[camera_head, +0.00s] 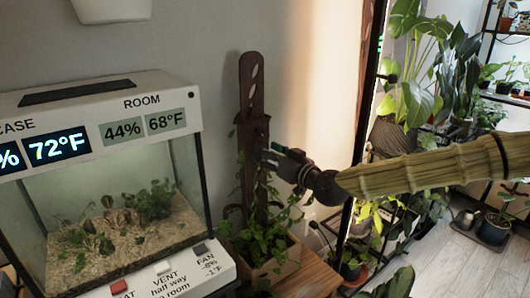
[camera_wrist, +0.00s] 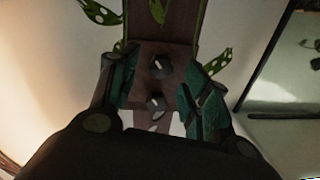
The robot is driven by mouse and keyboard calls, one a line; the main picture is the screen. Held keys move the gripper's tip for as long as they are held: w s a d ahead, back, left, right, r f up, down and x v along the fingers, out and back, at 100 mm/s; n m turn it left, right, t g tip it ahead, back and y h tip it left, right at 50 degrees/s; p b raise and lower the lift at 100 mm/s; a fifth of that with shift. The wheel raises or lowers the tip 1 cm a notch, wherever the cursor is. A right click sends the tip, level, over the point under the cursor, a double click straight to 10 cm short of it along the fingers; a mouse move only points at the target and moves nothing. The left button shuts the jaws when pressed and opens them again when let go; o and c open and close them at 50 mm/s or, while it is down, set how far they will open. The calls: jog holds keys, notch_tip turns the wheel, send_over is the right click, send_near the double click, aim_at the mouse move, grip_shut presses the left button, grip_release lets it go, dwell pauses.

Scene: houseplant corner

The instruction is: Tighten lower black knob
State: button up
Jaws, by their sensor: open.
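The wrist view appears upside down: the glass case lies to the right and the ivy above. A brown wooden post (camera_head: 253,130) carries two dark round knobs with pale marks in that view. The lower black knob (camera_wrist: 161,66) is the one higher in that picture; the upper knob (camera_wrist: 155,103) sits below it there. My gripper (camera_wrist: 160,72) is open, its teal-padded fingers on either side of the knobs, with nothing held. In the head view my gripper (camera_head: 270,157) is at the post and hides the knobs. Contact with a knob cannot be told.
Ivy (camera_head: 262,238) grows from a wooden planter (camera_head: 275,265) at the post's foot; spotted leaves (camera_wrist: 100,12) also show near my fingers. A glass case (camera_head: 120,190) with displays stands close to the left. Shelves of plants (camera_head: 405,110) stand to the right.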

jog(key=shift+x, duration=0.95)
jog(key=c, duration=1)
jog(key=shift+c, duration=0.2)
jog(key=shift+m+b, duration=0.3)
jog(key=shift+m, duration=0.3)
jog(key=o, duration=1)
jog(key=shift+o, duration=0.2)
